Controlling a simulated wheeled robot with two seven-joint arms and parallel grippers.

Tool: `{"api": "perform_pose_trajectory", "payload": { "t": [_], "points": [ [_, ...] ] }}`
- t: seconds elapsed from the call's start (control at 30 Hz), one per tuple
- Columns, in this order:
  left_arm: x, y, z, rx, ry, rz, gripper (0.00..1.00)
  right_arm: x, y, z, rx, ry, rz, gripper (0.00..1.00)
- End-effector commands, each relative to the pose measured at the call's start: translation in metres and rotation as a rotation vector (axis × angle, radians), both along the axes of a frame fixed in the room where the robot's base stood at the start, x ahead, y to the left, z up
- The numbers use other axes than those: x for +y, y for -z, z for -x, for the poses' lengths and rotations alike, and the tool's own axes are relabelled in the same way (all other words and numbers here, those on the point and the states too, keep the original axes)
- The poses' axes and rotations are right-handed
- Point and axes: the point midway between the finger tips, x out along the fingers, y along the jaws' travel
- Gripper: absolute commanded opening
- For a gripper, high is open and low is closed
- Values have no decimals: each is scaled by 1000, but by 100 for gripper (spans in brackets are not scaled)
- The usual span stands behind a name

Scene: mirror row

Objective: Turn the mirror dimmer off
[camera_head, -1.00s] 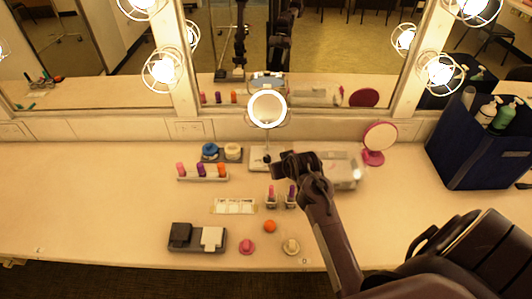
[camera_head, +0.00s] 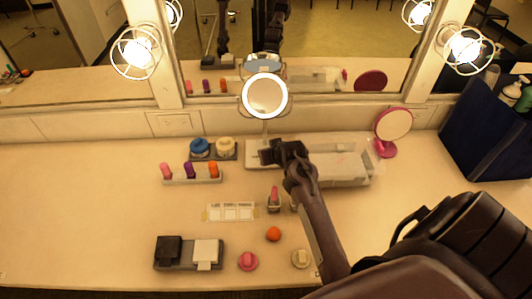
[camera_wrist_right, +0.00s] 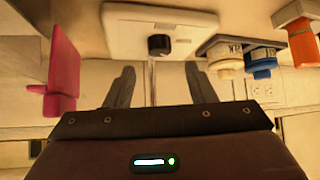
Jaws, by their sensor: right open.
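The round lit mirror (camera_head: 265,95) stands upright at the back, its ring glowing. Its pale base (camera_head: 251,156) lies flat on the counter. In the right wrist view the base (camera_wrist_right: 185,20) shows at the top with a round black dimmer knob (camera_wrist_right: 159,45) on it. My right gripper (camera_wrist_right: 161,86) is open, one finger on each side of the picture's middle, with the knob between and beyond the fingertips. No contact shows. In the head view my right gripper (camera_head: 266,156) is over the base and hides the knob. My left gripper is out of view.
Blue and cream pots (camera_head: 200,148) and a lipstick rack (camera_head: 192,178) stand left of the base. A clear case (camera_head: 345,165) and a pink hand mirror (camera_head: 392,125) are to the right. A pink item (camera_wrist_right: 63,70) is near the left finger in the wrist view.

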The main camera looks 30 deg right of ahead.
Motion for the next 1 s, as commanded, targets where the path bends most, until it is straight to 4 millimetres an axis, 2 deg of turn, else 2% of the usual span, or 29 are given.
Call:
{"api": "perform_pose_trajectory", "payload": {
  "t": [0.2, 0.4, 0.83, 1.0],
  "points": [
    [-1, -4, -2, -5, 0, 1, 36, -6, 22, -23, 1, 1, -1, 50],
    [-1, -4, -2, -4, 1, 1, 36, -10, 38, -38, 0, -1, -1, 50],
    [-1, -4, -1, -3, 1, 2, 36, -11, 44, -43, 0, 0, 0, 50],
    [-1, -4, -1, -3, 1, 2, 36, -11, 44, -43, 0, 0, 0, 28]
  ]
}}
